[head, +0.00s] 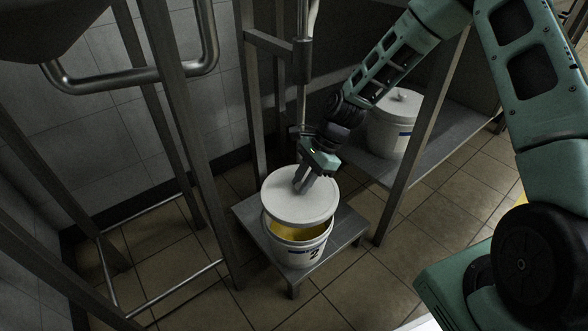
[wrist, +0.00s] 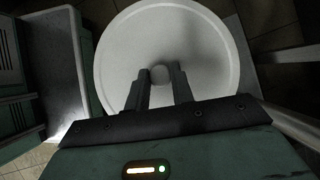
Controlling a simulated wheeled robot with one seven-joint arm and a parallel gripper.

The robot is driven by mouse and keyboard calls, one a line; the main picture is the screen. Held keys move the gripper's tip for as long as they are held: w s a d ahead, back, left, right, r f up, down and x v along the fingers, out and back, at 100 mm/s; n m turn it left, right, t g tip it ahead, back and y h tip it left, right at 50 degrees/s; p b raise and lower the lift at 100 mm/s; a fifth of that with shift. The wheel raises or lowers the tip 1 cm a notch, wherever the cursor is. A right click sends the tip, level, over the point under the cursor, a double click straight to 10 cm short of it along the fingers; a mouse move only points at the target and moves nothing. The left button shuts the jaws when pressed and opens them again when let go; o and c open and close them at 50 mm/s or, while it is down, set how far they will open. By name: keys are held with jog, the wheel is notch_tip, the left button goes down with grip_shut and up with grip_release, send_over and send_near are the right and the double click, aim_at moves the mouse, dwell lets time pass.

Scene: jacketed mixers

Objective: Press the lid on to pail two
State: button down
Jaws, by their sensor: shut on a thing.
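The white round lid (head: 290,202) is above pail two (head: 304,248), a white pail marked "2" on a low metal stand. The lid is off-level with a gap at the front, through which yellow contents (head: 290,231) show. My gripper (head: 303,182) is shut on the knob at the lid's middle. In the wrist view the fingers (wrist: 160,85) are on either side of the round knob (wrist: 159,74), and the lid (wrist: 190,40) fills the middle of the picture. Whether the lid's back edge touches the pail rim is hidden.
The low stand (head: 345,236) has metal posts close by at the left and back. Another white lidded pail (head: 392,128) stands on a shelf (head: 435,143) to the right, behind a post (head: 420,135). A steel pipe (head: 130,78) runs at upper left. Tiled floor (head: 365,292) is open in front.

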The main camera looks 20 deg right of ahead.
aim_at(301, 197)
jog(key=shift+w+a+f, duration=0.15)
jog(key=shift+f, duration=0.15)
notch_tip(301, 197, down, 4)
jog(key=b, duration=0.5)
jog(key=shift+f, duration=0.95)
jog(key=shift+p, duration=0.75)
dwell(0.5)
jog(key=shift+f+p, duration=0.15)
jog(key=shift+p, duration=0.7)
dwell(1.4)
jog(key=c, duration=0.6)
grip_release()
jog(key=shift+c, duration=0.2)
